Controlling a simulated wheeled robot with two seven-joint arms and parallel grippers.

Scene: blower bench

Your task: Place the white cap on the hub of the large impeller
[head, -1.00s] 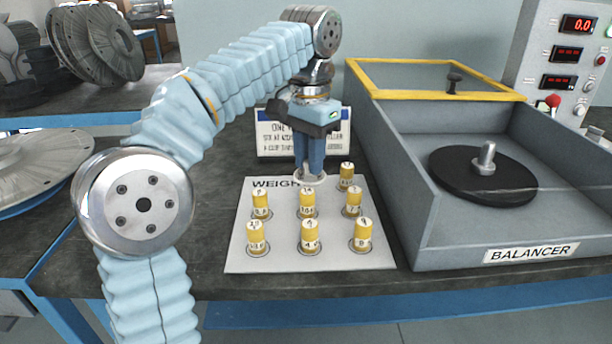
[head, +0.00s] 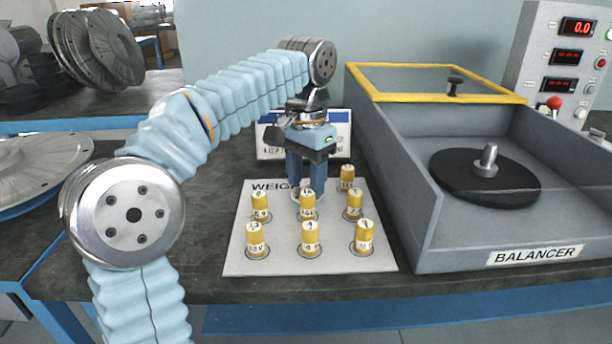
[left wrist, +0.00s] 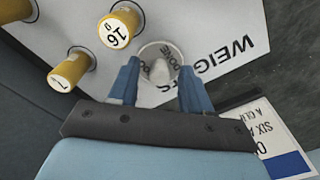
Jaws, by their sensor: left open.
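A small round whitish piece with a pale knob and dark print on its rim, seemingly the white cap (left wrist: 160,68), sits at the back of the weights board. My left gripper (head: 307,188) points down over this spot, behind the yellow weights. In the left wrist view its blue fingers (left wrist: 157,75) are open, one on each side of the piece; whether they touch it I cannot tell. In the head view the weights and fingers mostly hide the piece. A large grey impeller (head: 42,170) lies at the left, cut off by the picture's edge; its hub is not clear. My right gripper is not in view.
Several yellow numbered weights (head: 309,238) stand on the white board (head: 285,262) close to my gripper. A sign (head: 340,133) stands behind. The grey balancer (head: 430,225), with a spindle on a black disc (head: 485,178), is at the right. More impellers (head: 97,47) stand at back left.

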